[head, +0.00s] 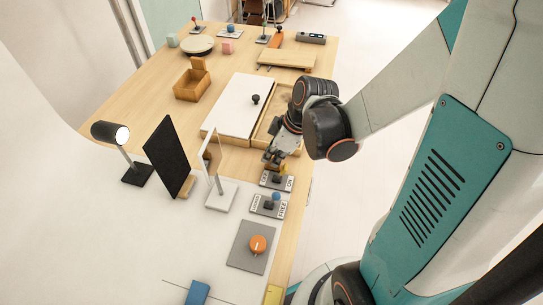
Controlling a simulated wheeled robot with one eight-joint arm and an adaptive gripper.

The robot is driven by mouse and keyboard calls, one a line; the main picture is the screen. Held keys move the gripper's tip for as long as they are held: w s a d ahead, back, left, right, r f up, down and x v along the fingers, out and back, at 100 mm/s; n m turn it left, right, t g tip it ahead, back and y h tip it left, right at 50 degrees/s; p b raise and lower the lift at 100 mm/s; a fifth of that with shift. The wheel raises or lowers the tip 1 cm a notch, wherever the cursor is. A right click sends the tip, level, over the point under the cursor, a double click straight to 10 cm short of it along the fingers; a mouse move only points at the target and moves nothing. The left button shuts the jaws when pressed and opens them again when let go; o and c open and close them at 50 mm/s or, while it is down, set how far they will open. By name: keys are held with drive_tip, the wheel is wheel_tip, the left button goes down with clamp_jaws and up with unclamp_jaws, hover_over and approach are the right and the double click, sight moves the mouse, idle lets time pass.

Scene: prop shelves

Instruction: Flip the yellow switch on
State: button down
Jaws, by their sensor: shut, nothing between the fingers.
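The yellow switch (276,180) is a dark lever with a yellow tip on a small labelled plate at the table's right edge. "ON" can be read at the right end of its plate; the left label is partly unclear. My gripper (270,159) is shut and empty, pointing down just behind the yellow switch. Its fingertips are very near the lever; I cannot tell whether they touch it. A similar switch with a blue tip (269,205) sits just in front of the yellow one.
An orange knob on a grey plate (239,258) lies nearer. A clear panel on a white base (221,196), a black panel (167,155) and a lamp (137,175) stand to the left. Behind are a white sliding lid (228,105) and an open wooden box (191,88).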

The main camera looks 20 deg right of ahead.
drive_tip(key=shift+r+p, duration=0.5)
drive_tip(key=shift+r, duration=0.25)
drive_tip(key=shift+r, duration=0.1)
drive_tip(key=s+d, duration=0.8)
drive_tip(key=d, duration=0.1)
drive_tip(key=shift+d+r, duration=0.3)
drive_tip(key=shift+r, duration=0.1)
